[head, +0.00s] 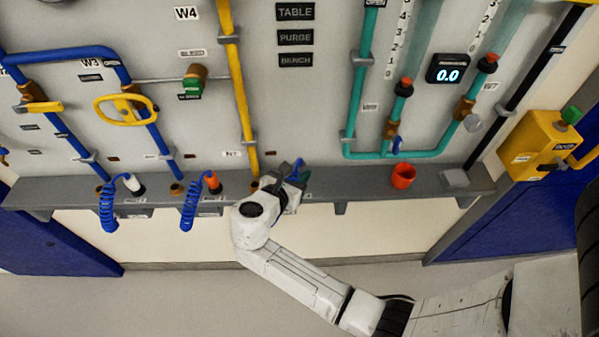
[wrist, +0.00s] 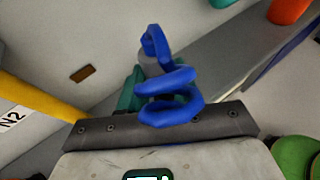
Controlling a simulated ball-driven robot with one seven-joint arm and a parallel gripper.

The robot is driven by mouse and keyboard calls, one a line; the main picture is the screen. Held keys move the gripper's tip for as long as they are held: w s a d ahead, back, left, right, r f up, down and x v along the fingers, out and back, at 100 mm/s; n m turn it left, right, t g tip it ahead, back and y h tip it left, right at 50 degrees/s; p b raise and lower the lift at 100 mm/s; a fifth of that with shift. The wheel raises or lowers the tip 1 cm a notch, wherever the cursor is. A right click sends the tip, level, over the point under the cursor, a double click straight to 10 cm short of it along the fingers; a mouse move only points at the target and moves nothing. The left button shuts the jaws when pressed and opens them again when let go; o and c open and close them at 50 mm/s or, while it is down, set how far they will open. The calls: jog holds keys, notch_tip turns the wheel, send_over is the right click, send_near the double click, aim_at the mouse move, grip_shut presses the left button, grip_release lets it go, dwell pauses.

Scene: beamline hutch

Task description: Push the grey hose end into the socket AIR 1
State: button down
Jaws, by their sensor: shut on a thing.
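My gripper (head: 291,186) is at the grey ledge, right of the yellow pipe, in the head view. In the wrist view its teal fingers (wrist: 131,92) are shut on the grey hose end (wrist: 150,65). The blue coiled hose (wrist: 167,108) loops in front of the fingers and hides part of them. A bit of this blue hose (head: 299,167) shows above my gripper in the head view. I cannot make out a label AIR 1 in either view. Small brass fittings (head: 177,188) stand on the ledge to the left; my wrist hides part of the ledge.
Two other blue coiled hoses hang from the ledge (head: 330,187), one with a white end (head: 132,182), one with an orange end (head: 211,181). An orange cup (head: 403,176) stands to the right. A yellow pipe (head: 238,95) runs down close left of my gripper.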

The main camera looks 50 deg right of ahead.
aim_at(298, 162)
jog(key=shift+r, duration=2.3)
dwell(0.9)
